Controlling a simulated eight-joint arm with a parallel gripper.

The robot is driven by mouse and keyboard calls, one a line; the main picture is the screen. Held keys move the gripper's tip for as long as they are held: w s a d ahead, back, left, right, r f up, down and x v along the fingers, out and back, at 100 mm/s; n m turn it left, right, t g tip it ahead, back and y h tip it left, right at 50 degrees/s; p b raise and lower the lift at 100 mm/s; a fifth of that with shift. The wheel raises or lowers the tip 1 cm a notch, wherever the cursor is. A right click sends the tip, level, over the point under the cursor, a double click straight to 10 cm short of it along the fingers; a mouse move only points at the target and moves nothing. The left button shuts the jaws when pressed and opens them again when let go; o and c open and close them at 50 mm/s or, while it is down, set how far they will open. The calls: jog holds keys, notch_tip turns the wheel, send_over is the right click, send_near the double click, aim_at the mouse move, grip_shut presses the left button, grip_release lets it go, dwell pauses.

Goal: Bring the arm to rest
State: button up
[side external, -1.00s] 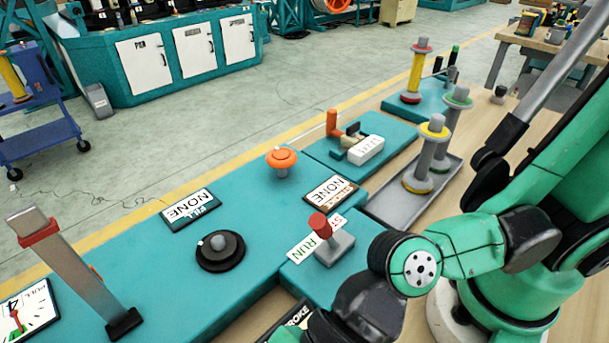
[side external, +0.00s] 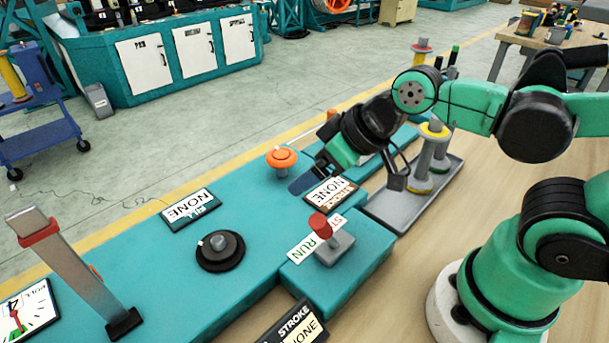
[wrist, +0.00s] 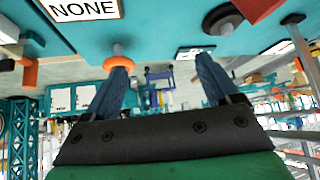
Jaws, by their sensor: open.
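My green and black arm is folded over the right side of the bench in the side view. My gripper (side external: 302,184) hangs low above the teal bench (side external: 262,240), between the orange mushroom knob (side external: 282,157) and the brown-edged NONE sign (side external: 331,192). In the wrist view, which is upside down, the two blue fingers of my gripper (wrist: 163,72) stand wide apart with nothing between them. The orange knob (wrist: 118,60) shows beyond the left finger there. My gripper holds nothing.
The red-topped RUN lever (side external: 322,228) stands in front of my gripper. A grey tray (side external: 400,218) with yellow-ended spools (side external: 433,130) is at the right, close to my arm. A tall metal lever (side external: 75,275) leans at the left. The wooden table right of the bench has free room.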

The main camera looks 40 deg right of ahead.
jog(key=d+m, duration=0.1)
jog(key=d, duration=0.1)
jog(key=d+m+h, duration=0.1)
jog(key=d, duration=0.1)
jog(key=d+m+h, duration=0.1)
jog(key=shift+d+r, duration=0.4)
jog(key=shift+o, duration=1.4)
jog(key=shift+a, duration=0.1)
